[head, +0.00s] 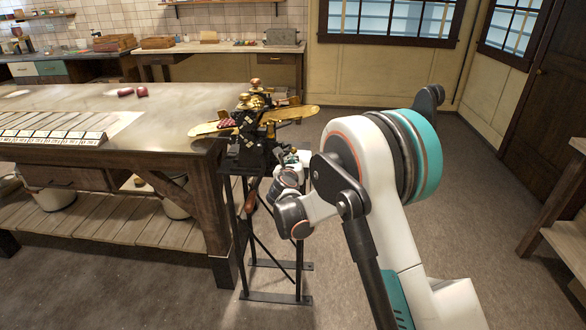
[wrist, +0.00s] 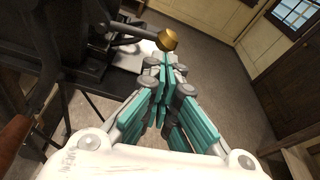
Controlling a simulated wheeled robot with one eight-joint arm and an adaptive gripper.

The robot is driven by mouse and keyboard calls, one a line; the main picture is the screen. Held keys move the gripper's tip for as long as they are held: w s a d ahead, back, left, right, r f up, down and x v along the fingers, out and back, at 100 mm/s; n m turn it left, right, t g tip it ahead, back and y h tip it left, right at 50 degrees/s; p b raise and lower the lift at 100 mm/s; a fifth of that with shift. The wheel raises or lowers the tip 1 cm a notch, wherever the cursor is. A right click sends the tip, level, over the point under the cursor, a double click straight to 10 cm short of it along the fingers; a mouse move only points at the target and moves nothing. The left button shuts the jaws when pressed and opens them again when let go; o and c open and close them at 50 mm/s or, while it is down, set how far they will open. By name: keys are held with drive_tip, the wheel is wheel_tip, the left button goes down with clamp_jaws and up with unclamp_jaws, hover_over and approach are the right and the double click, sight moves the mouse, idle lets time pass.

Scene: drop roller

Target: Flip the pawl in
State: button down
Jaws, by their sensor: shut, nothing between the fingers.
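The drop roller (head: 255,130) is a black machine with brass parts on a thin black stand at the table's right end. In the wrist view, a short grey lever with a brass knob (wrist: 168,40) sticks out from the dark machine frame (wrist: 70,40). I cannot tell whether this lever is the pawl. My gripper (wrist: 170,66) has teal fingers, shut and empty, with the tips just below the knob. Whether they touch it is unclear. In the head view my wrist is at the machine's right side, and the fingers are hard to make out.
A large table (head: 170,110) stands left of the machine, with a tray of pale slabs (head: 50,125) and small dark red pieces (head: 141,91) on it. A wooden handle (head: 251,202) hangs low on the stand. The floor to the right is open, up to a door (head: 545,110).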

drive_tip(key=shift+r+n+h, duration=0.3)
drive_tip(key=shift+r+n, duration=0.2)
drive_tip(key=shift+r, duration=0.25)
drive_tip(key=shift+d+p, duration=0.1)
drive_tip(key=shift+p, duration=0.2)
drive_tip(key=s+f, duration=0.1)
drive_tip(key=s, duration=1)
drive_tip(key=shift+s+p, duration=0.25)
drive_tip(key=shift+p, duration=0.15)
